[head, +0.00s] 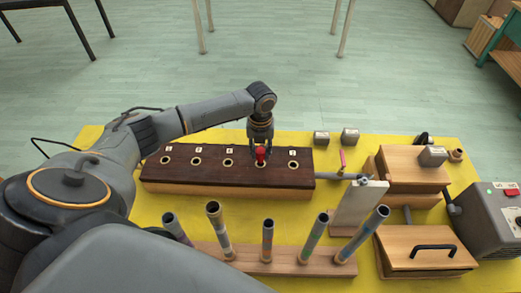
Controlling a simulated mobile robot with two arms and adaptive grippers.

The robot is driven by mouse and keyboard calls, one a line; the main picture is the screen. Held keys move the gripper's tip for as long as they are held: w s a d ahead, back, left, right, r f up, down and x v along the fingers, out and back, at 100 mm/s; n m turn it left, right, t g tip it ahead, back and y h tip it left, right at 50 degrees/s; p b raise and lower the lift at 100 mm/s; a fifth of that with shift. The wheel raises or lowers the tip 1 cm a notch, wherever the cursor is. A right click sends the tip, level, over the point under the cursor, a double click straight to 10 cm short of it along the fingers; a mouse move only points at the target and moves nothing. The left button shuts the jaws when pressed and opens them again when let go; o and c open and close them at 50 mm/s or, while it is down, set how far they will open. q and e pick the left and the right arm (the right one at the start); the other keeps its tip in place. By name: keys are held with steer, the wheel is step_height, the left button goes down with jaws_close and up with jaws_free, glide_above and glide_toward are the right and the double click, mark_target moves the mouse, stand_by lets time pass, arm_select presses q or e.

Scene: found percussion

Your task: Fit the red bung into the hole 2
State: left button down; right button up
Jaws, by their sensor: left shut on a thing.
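My left gripper (261,148) comes down from above and is shut on the red bung (261,155). The bung is upright, at the fourth hole from the left in the dark brown board (212,181). I cannot tell whether its lower end is in that hole or just above it. The other holes, (165,160), (196,161), (228,162) and (293,165), look open and empty. Small white number labels stand behind them, too small to read surely. The label behind the bung's hole is hidden by the gripper. My right gripper is not in view.
A wooden rack (268,262) with several upright tubes stands in front of the board. A pale upright panel (356,205), wooden boxes (412,169) and a grey machine (487,220) fill the right. Yellow tabletop (185,135) shows behind the board.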

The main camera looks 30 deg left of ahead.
mark_target(261, 158)
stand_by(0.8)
arm_select(q)
steer(key=shift+p, duration=0.75)
stand_by(0.4)
steer(key=shift+f+b, duration=1.05)
steer(key=shift+f, duration=0.75)
steer(key=c, duration=0.9)
jaws_free()
steer(key=shift+c, duration=0.2)
step_height(261, 158, up, 12)
steer(key=shift+r, duration=0.1)
